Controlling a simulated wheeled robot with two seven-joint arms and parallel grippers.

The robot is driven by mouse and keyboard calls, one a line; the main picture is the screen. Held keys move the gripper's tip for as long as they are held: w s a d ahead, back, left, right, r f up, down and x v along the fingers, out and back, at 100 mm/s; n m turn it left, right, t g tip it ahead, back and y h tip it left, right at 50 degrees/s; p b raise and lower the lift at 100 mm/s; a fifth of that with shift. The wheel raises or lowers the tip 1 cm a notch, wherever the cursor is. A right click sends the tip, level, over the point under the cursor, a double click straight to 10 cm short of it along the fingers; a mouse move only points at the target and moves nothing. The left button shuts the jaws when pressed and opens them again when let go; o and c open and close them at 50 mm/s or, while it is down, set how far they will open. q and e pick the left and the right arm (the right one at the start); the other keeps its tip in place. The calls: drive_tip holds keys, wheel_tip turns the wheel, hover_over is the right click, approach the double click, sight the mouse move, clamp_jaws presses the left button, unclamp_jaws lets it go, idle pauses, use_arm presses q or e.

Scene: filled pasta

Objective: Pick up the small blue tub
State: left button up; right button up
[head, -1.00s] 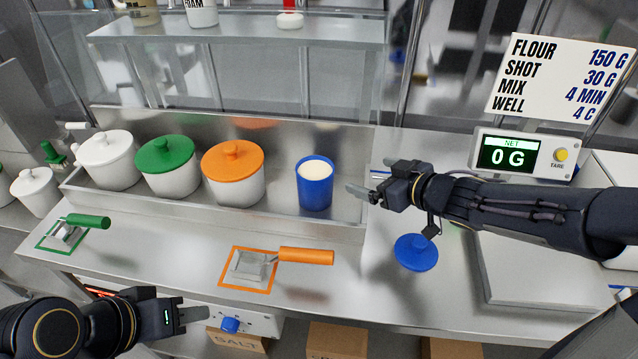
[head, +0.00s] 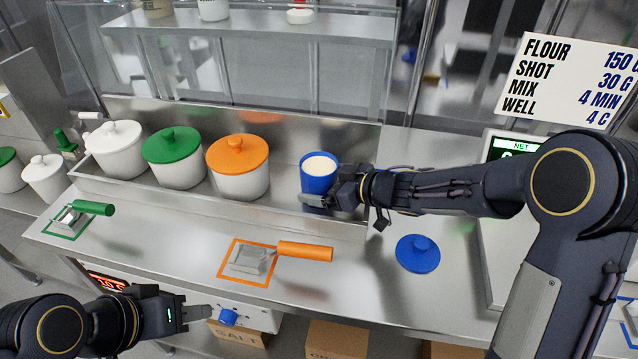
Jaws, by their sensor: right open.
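The small blue tub (head: 318,180) stands upright and uncovered, with pale contents, at the right end of the metal trough. My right gripper (head: 322,196) is open at the tub's lower right front. Its fingers overlap the tub in the picture; I cannot tell if they touch it. The blue lid (head: 418,253) lies apart on the counter, below my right forearm. My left gripper (head: 205,312) is low at the front left, in front of the counter edge; its jaw opening is unclear.
Orange-lidded (head: 238,168), green-lidded (head: 174,157) and white-lidded (head: 115,150) tubs share the trough (head: 285,205). An orange-handled scoop (head: 300,250) and a green-handled scoop (head: 90,208) lie on the counter in front. A recipe sign (head: 565,80) and scale are at right, the scale partly hidden by my arm.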

drive_tip(key=shift+c, duration=0.4)
drive_tip(key=c, duration=1.2)
drive_tip(key=shift+r, duration=0.1)
drive_tip(key=shift+c, duration=0.4)
drive_tip(key=shift+r, duration=0.15)
